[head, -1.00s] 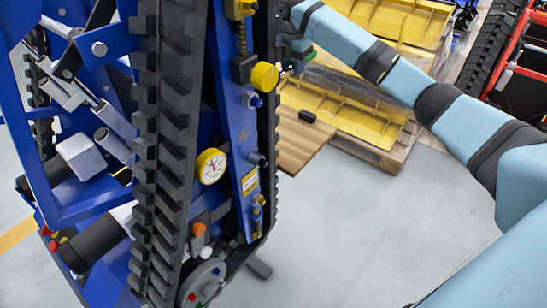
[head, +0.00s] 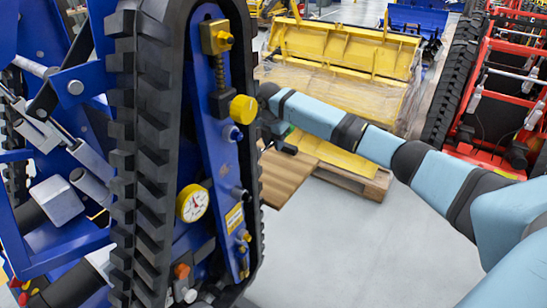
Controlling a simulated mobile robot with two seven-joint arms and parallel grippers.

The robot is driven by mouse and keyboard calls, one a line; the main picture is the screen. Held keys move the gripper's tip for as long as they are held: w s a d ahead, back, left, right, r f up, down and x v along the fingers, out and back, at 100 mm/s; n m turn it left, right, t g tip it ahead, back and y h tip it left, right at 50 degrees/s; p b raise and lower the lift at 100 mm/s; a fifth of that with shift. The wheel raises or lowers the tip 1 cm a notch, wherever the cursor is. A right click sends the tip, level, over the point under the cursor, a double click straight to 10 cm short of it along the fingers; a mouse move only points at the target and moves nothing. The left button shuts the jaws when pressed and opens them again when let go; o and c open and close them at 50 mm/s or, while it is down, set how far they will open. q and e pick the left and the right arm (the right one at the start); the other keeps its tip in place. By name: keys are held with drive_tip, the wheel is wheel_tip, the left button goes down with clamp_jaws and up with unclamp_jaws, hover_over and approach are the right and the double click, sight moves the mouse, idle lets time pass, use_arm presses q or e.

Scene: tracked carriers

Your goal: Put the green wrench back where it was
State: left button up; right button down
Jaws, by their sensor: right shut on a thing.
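My right arm reaches in from the right, and its dark gripper (head: 270,126) is at the right edge of the blue tracked carrier (head: 213,150). The carrier's track partly hides the gripper, and its fingertips do not show clearly. My left gripper is not in view.
A wooden board (head: 285,180) juts out behind the blue carrier, with a small black knob (head: 287,147) above it. A pallet with yellow parts (head: 345,45) stands behind. A red tracked carrier (head: 500,90) is at the right. The grey floor (head: 350,250) is clear.

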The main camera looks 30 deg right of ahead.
wheel_tip(320, 180, down, 5)
drive_tip(key=shift+f+b, duration=0.1)
drive_tip(key=shift+b, duration=0.3)
drive_tip(key=shift+f, duration=0.15)
drive_tip(key=c, duration=1.2)
unclamp_jaws()
drive_tip(key=shift+f, duration=0.1)
drive_tip(key=shift+c, duration=0.2)
drive_tip(key=o, duration=0.4)
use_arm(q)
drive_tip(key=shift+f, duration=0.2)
use_arm(e)
drive_tip(key=shift+o, duration=0.2)
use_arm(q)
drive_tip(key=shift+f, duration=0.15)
